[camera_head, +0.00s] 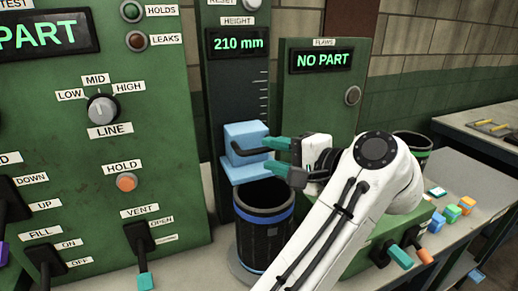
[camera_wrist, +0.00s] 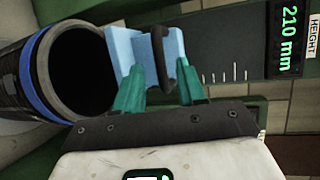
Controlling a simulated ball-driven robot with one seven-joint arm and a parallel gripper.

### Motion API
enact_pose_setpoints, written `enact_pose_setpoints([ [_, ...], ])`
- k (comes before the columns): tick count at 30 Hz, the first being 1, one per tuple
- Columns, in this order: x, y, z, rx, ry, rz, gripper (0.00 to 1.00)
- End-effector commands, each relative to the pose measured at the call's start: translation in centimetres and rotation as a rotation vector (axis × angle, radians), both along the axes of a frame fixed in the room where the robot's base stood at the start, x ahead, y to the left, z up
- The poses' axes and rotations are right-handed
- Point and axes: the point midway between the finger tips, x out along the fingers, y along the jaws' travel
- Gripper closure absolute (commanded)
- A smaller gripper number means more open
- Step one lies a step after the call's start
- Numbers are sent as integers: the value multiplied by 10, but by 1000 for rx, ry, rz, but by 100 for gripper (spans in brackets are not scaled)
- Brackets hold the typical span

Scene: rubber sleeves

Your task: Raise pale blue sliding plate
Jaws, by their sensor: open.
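The height display (camera_head: 238,42) reads 210 mm. My gripper (camera_head: 268,156) is open at the front of the block, with teal fingertips apart, one above the other. In the wrist view the dark handle (camera_wrist: 159,55) shows between the two teal fingers of my gripper (camera_wrist: 161,82), with a gap on each side. Whether a fingertip touches the block is unclear.
A black cylinder with a blue band (camera_head: 264,225) stands open-topped below the plate. A green panel with knobs and levers (camera_head: 120,100) is at left. A "NO PART" panel (camera_head: 322,115) is behind my arm. Small coloured blocks (camera_head: 452,213) lie on the bench at right.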

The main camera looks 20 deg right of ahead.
Motion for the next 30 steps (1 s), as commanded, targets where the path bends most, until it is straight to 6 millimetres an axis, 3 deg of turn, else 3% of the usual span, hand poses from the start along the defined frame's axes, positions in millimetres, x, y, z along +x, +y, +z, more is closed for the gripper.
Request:
enact_pose_setpoints([
  [9,38,16,-8,-1,0,0,60],
  [21,43,18,-9,-1,0,-1,61],
  [30,43,18,-9,-1,0,-1,90],
])
